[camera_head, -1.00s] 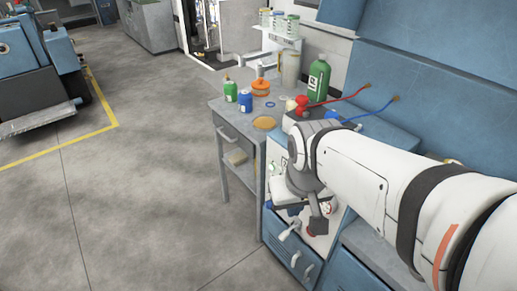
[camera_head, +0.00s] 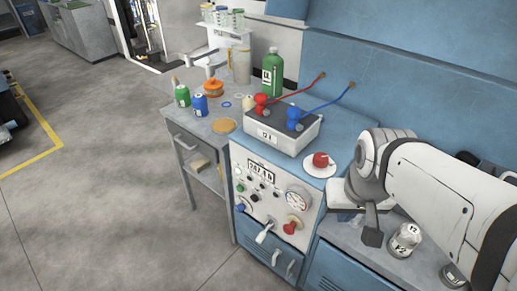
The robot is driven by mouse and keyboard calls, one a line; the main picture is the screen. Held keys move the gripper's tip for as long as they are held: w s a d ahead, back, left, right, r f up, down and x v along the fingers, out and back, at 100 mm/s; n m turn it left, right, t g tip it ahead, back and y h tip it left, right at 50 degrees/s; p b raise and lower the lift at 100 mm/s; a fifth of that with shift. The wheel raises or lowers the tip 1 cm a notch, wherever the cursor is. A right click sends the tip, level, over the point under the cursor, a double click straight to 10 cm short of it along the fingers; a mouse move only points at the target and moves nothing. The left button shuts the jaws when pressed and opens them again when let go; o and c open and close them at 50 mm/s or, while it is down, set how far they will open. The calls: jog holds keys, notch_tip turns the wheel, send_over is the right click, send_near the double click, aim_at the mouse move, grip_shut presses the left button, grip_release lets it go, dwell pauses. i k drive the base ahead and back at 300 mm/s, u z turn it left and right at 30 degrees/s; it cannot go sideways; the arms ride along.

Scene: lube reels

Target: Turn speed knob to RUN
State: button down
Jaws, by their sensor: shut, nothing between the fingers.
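The control panel (camera_head: 277,205) is on the front of a blue cabinet, in the middle of the head view. It has a digital display (camera_head: 262,168), several small black knobs, a round gauge (camera_head: 297,199), a blue knob (camera_head: 240,208), a white lever handle (camera_head: 264,233) and a red knob (camera_head: 290,228). Labels are too small to read, so I cannot tell which is the speed knob or where it points. My gripper (camera_head: 372,238) is shut and empty, right of the panel and apart from it, pointing down near the lower worktop.
A battery (camera_head: 283,132) with red and blue clamps and a red button (camera_head: 320,160) on a white disc stand on the cabinet top. A green bottle (camera_head: 272,72) stands at the back. Floor before the panel is clear.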

aim_at(240, 208)
jog(key=z, duration=0.15)
jog(key=k, duration=0.5)
jog(key=u, duration=0.8)
jog(key=i, duration=1)
jog(key=z, duration=0.05)
jog(key=k, duration=0.5)
jog(key=u, duration=0.7)
jog(key=k, duration=0.85)
jog(key=z, duration=0.45)
jog(key=i, duration=0.9)
